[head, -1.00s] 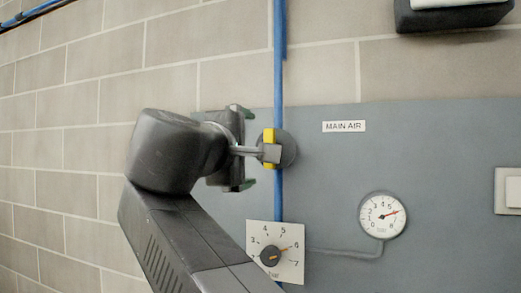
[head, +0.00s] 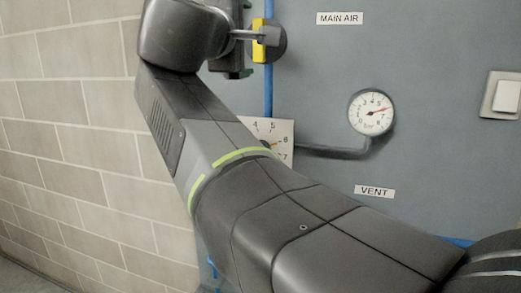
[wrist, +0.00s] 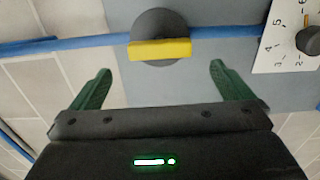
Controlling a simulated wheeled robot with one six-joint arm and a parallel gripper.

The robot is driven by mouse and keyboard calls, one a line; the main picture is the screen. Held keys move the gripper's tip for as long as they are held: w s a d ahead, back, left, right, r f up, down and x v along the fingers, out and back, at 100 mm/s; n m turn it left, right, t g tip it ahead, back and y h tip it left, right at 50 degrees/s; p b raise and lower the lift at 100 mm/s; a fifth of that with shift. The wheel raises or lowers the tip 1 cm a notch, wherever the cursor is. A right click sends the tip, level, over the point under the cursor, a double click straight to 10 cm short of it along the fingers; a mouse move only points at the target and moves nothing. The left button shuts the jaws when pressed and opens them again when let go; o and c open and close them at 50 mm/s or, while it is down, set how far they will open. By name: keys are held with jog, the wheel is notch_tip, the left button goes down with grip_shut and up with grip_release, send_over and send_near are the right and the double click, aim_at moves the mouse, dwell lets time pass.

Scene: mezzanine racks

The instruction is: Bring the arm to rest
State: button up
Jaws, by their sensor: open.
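My gripper (wrist: 160,88) is open and empty in the wrist view, its two green fingers spread wide. Ahead of it, apart from the fingertips, is the yellow valve handle (wrist: 160,50) on a dark round valve body (wrist: 158,22). In the head view my gripper (head: 248,38) is at the top, mostly hidden behind my arm. The yellow handle (head: 259,40) stands upright along the blue pipe (head: 268,92) just to its right. My arm reaches from the lower right up to the upper left.
A grey panel (head: 420,90) carries the MAIN AIR label (head: 340,18), a pressure gauge (head: 371,112), a white switch (head: 502,95) and the VENT label (head: 374,191). My arm partly covers the regulator dial plate (head: 284,130). A block wall (head: 85,120) lies left.

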jog(key=p+x, duration=0.1)
jog(key=x, duration=0.8)
